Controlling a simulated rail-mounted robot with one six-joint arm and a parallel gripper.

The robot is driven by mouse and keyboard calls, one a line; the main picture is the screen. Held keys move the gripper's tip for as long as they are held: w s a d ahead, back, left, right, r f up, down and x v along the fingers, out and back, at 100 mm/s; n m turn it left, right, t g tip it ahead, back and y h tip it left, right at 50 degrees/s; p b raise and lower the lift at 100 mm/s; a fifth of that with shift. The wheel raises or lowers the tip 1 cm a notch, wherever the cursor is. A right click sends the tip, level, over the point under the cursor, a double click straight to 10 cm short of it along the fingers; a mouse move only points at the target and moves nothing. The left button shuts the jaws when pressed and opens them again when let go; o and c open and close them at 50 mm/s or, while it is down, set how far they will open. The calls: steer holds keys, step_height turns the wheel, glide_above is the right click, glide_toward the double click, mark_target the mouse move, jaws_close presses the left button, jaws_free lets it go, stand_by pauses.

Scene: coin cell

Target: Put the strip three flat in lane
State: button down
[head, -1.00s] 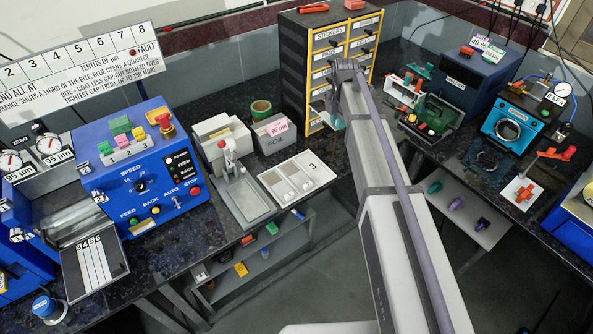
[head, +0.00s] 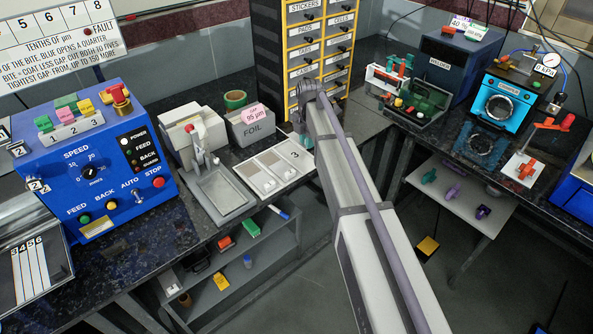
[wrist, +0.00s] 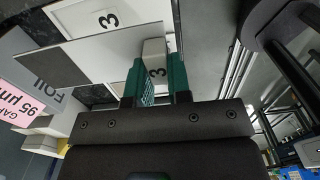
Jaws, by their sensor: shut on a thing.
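In the wrist view my gripper (wrist: 155,68) has its green fingers shut on the white end tab of strip three (wrist: 154,50), which is marked 3. The strip's flat grey part reaches out to the left, past the fingers. Beneath it is the white lane board (wrist: 88,17), with its own 3 label showing; I cannot tell if the strip touches it. In the head view the lane board (head: 262,158) lies on the bench right of a grey tray. My gripper (head: 306,140) is at the board's right end, mostly hidden by my arm, and the strip is not clear there.
The foil box (head: 250,128) stands behind the board, and the drawer cabinet (head: 290,60) rises behind my gripper. The grey tray (head: 222,193) and blue speed machine (head: 95,165) are to the left. The bench's front edge is just before the board.

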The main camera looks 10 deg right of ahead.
mark_target(307, 167)
steer(key=shift+w, duration=0.1)
step_height(307, 167, down, 10)
steer(key=b, duration=1)
steer(key=shift+r, duration=0.2)
steer(key=shift+f, duration=0.2)
steer(key=c, duration=1.1)
jaws_free()
steer(key=shift+o, duration=0.2)
steer(key=shift+r, duration=0.15)
